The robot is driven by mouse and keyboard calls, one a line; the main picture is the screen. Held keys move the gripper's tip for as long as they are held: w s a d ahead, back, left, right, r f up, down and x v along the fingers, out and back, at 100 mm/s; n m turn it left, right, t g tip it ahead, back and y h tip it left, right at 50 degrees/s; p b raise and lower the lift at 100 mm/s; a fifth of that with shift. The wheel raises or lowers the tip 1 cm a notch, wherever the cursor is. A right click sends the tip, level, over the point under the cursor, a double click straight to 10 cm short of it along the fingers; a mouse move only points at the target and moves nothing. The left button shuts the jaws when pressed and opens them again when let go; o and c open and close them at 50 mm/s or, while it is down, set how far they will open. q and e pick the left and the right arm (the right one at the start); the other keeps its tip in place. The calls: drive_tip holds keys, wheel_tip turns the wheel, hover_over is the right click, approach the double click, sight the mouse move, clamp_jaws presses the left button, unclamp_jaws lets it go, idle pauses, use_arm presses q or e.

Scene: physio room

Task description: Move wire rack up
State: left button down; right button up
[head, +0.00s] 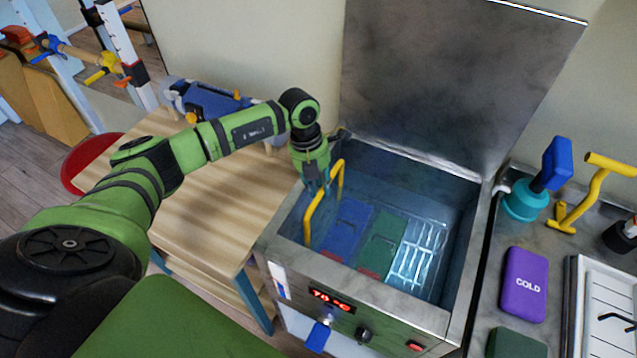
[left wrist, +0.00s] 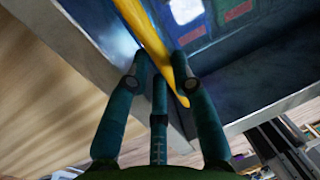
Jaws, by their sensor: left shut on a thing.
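A steel water tank (head: 272,240) stands open with its lid raised behind it. Inside, the wire rack (head: 418,262) shows as pale bars at the right. A blue pack (head: 346,228) and a green pack (head: 384,248) lie low in the tank beside the bars. A yellow handle (head: 309,222) rises at the tank's left side. My left gripper (head: 322,185) is shut on its upper part, and the handle (left wrist: 150,35) passes between the fingers in the left wrist view. Where the handle joins the rack is not clear. My right gripper is not in view.
A wooden table (head: 205,215) adjoins the tank on the left, with a blue device (head: 212,103) at its back. The raised steel lid (head: 450,80) stands behind. The right counter holds a purple cold pack (head: 524,284), a teal-and-blue object (head: 527,203) and a white tray (head: 592,325).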

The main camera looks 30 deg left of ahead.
use_arm(q)
wheel_tip(320, 180, up, 16)
drive_tip(key=p, duration=0.6)
drive_tip(key=shift+w+f, duration=0.2)
drive_tip(key=c, duration=1.2)
unclamp_jaws()
drive_tip(key=shift+o, duration=0.8)
drive_tip(key=shift+s, duration=0.2)
wheel_tip(320, 180, up, 12)
drive_tip(key=a, duration=0.2)
drive_tip(key=shift+a, duration=0.15)
